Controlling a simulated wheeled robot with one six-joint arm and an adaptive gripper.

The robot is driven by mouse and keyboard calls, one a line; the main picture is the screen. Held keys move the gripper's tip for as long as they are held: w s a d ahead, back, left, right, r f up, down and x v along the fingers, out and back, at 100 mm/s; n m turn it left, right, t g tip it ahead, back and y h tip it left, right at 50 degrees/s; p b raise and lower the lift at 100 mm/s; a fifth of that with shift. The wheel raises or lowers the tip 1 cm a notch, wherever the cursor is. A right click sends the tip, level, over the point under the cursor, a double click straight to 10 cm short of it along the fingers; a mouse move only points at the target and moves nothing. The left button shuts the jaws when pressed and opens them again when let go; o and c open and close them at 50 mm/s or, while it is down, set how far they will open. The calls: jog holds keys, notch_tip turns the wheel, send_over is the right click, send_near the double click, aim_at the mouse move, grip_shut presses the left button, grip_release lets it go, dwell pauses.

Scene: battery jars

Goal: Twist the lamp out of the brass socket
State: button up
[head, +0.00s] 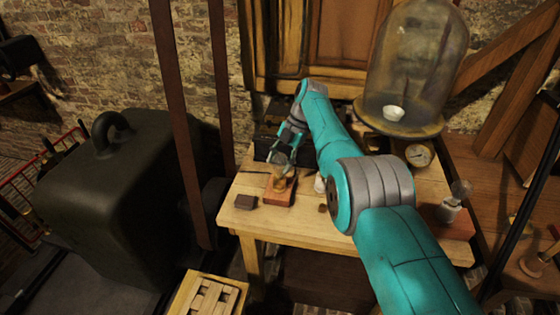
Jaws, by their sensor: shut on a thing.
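The brass socket (280,185) stands on a small reddish-brown wooden base (279,199) toward the left of the wooden table. The small glass lamp (281,171) is directly above the socket, upright as far as I can tell. My gripper (283,162) comes down over the lamp from above and is shut on it. The fingers hide part of the glass. The lamp and socket look in line, but the view is too small to tell whether the lamp is still seated in the thread.
A small dark block (245,202) lies left of the base on the table (300,228). A glass bell jar (415,65) and a dial gauge (418,154) are at the back right. Another bulb on a holder (452,208) stands right. A large dark weight (105,205) fills the left.

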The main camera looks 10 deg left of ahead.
jog(key=shift+r, duration=0.65)
jog(key=shift+r, duration=0.7)
jog(key=shift+r, duration=2.35)
